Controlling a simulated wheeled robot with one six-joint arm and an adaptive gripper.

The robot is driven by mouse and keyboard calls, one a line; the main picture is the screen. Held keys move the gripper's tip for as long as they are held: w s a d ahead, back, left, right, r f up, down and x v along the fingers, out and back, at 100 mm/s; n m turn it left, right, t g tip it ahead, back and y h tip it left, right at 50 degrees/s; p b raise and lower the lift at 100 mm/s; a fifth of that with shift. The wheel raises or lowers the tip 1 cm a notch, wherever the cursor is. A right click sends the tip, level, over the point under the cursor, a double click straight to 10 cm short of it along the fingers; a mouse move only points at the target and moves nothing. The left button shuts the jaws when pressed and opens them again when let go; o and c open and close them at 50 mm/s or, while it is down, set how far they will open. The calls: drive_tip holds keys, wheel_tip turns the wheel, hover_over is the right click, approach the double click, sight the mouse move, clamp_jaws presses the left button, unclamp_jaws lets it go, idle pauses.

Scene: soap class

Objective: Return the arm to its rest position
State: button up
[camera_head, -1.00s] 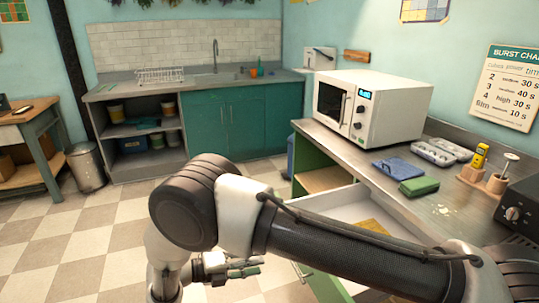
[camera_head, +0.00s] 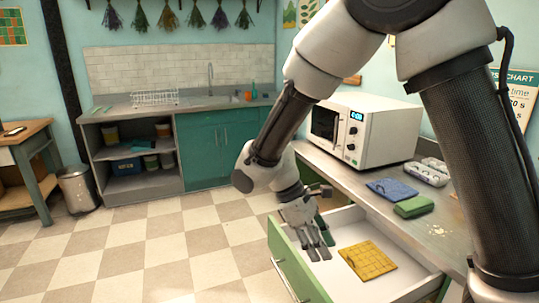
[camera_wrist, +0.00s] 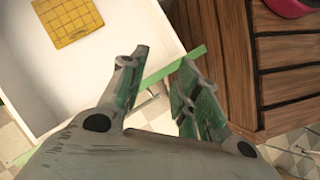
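My arm is folded up high in the head view, its elbow at the top edge and its forearm reaching down to the left. My gripper (camera_head: 318,248) points down over the left front part of the open white drawer (camera_head: 345,217). In the wrist view my gripper (camera_wrist: 165,62) has its two green-padded fingers apart with nothing between them. A yellow gridded piece (camera_head: 367,260) lies flat in the drawer, to the right of the gripper and apart from it. It also shows in the wrist view (camera_wrist: 68,22).
The drawer's green front (camera_head: 290,262) sticks out into the room. The counter above holds a white microwave (camera_head: 365,130), a blue cloth (camera_head: 390,190) and a green block (camera_head: 414,207). A slatted wooden surface (camera_wrist: 285,60) shows in the wrist view.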

drive_tip(key=s+d+r+m+t+y, duration=0.2)
drive_tip(key=s+d+r+m, duration=0.1)
drive_tip(key=d+r, duration=0.3)
drive_tip(key=s+d+r+m+t+y, duration=0.1)
drive_tip(key=s+d+r+m+t, duration=0.1)
drive_tip(key=d+r+m, duration=0.4)
drive_tip(key=s+d+r+m+t+y, duration=0.2)
drive_tip(key=d+r, duration=0.5)
drive_tip(key=d, duration=0.5)
drive_tip(key=s+m+t, duration=0.1)
drive_tip(key=s+m, duration=0.1)
drive_tip(key=s, duration=0.1)
drive_tip(key=shift+d+y, duration=0.25)
drive_tip(key=shift+y, duration=0.05)
